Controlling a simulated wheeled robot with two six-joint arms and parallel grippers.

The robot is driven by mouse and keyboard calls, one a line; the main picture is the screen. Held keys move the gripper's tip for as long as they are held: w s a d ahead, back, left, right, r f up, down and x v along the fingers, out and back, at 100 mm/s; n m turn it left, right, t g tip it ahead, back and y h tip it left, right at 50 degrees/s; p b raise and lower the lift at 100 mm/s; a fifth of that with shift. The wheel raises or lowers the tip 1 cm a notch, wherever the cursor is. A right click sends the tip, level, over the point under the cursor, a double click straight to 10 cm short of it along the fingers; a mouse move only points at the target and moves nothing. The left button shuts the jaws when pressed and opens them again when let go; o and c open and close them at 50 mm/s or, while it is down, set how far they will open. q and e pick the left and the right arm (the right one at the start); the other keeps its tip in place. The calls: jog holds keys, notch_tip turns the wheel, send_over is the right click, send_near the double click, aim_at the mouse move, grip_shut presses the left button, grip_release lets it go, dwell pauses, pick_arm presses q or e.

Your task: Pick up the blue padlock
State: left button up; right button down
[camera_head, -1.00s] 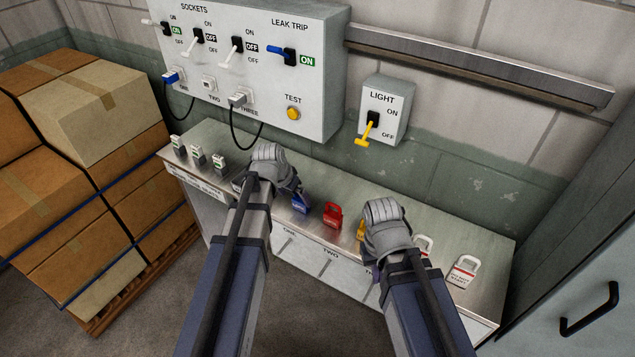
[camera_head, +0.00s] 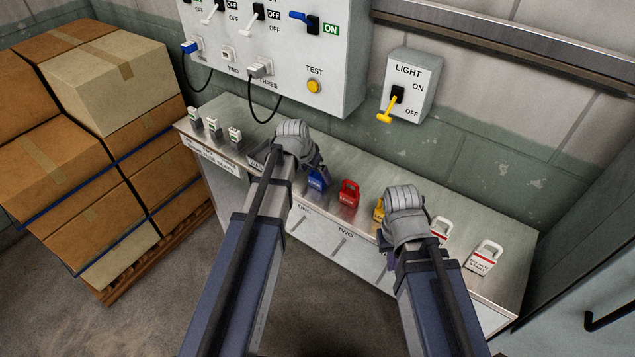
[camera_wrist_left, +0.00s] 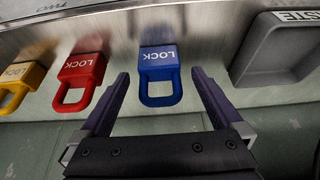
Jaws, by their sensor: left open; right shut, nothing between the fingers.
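The blue padlock (camera_head: 317,180) sits on the steel bench top, partly hidden by my left gripper (camera_head: 312,168) in the head view. In the left wrist view the blue padlock (camera_wrist_left: 160,72) shows its LOCK label and its shackle towards me. My left gripper (camera_wrist_left: 160,92) is open, with one finger on each side of the padlock's shackle and visible gaps to both. My right gripper (camera_head: 385,245) is shut and empty, beside the yellow padlock (camera_head: 379,210), which it partly covers in the head view.
A red padlock (camera_head: 349,194) stands beside the blue one. A grey WASTE tray (camera_wrist_left: 275,52) lies on the blue padlock's other side. The switch panel (camera_head: 340,70) and light switch box (camera_head: 411,85) are on the wall behind.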

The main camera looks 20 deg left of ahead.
aim_at(317, 176)
pick_arm(q)
jog(key=b+x, duration=0.2)
jog(key=x, duration=0.1)
jog(key=shift+w+f, duration=0.15)
jog(key=shift+f, duration=0.1)
jog(key=shift+r, duration=0.1)
jog(key=c, duration=1.4)
notch_tip(317, 176, up, 10)
jog(key=p, duration=1)
jog(key=shift+f+b, duration=0.35)
jog(key=shift+b, duration=0.1)
